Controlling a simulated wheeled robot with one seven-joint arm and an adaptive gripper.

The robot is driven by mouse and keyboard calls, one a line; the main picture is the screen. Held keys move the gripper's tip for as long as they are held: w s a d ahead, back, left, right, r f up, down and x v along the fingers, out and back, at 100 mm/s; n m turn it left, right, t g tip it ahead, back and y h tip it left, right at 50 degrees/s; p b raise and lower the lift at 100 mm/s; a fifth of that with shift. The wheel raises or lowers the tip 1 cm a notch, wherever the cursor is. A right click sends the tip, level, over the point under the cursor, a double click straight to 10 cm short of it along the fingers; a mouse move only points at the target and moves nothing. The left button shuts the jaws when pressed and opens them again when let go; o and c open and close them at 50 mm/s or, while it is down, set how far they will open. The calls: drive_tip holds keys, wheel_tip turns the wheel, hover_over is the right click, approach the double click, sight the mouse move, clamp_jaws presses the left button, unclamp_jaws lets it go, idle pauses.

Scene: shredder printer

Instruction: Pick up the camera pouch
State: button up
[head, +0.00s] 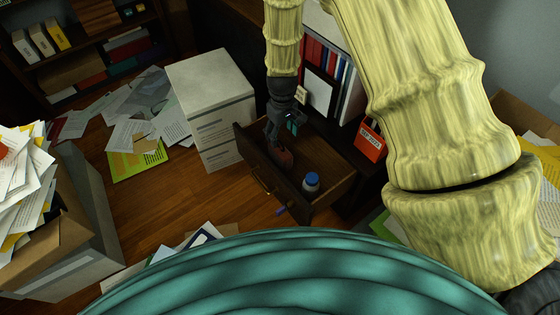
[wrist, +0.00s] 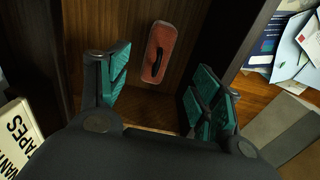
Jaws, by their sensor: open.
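A reddish-brown oblong item with a dark strap or slot, which looks like the camera pouch (wrist: 158,52), lies in the open wooden drawer. In the head view the pouch (head: 284,159) shows at the drawer's left part, partly hidden by my gripper (head: 287,130). My gripper reaches down over the drawer, with its teal-padded fingers spread. In the wrist view the pouch is beyond the fingertips, roughly centred between the two sides of my gripper (wrist: 160,85). Nothing is between the fingers, and I see no contact.
A blue-capped bottle (head: 311,183) stands in the drawer (head: 331,191), right of the pouch. The drawer walls rise close around my gripper. Papers (head: 140,108) litter the floor.

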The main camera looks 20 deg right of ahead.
sight(280, 149)
drive_tip(key=shift+w+a+f, duration=0.1)
drive_tip(key=shift+w, duration=0.1)
drive_tip(key=shift+f, duration=0.2)
wheel_tip(280, 149, down, 5)
drive_tip(key=shift+r+b, duration=0.1)
drive_tip(key=shift+b, duration=0.85)
drive_tip(key=shift+w+f+b, duration=0.25)
drive_tip(key=shift+f+b, duration=0.45)
drive_tip(key=shift+f, duration=0.65)
drive_tip(key=shift+w+f+b, duration=0.2)
drive_tip(key=shift+f+b, duration=0.45)
drive_tip(key=shift+f, duration=0.65)
drive_tip(key=c, duration=1.1)
